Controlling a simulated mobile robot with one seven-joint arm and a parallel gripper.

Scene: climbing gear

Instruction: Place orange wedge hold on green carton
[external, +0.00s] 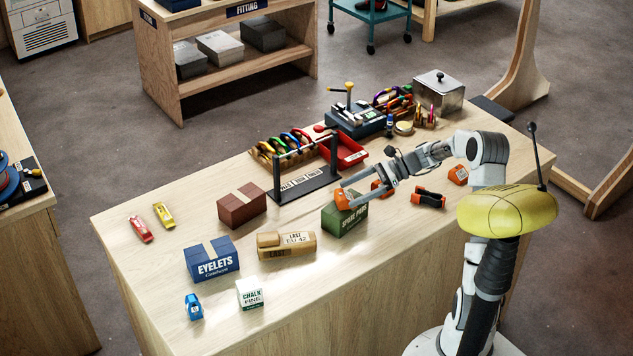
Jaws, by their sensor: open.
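The green carton (344,222) stands near the front edge of the workbench. My gripper (345,193) reaches in from the right at carton-top height. Its jaws are open, with the fingertips at the orange wedge hold. The fingers cover part of the hold, and I cannot tell whether they touch it.
A tan box (287,245), a blue carton (212,260) and a brown carton (242,205) stand left. A black rack (306,185) stands behind.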

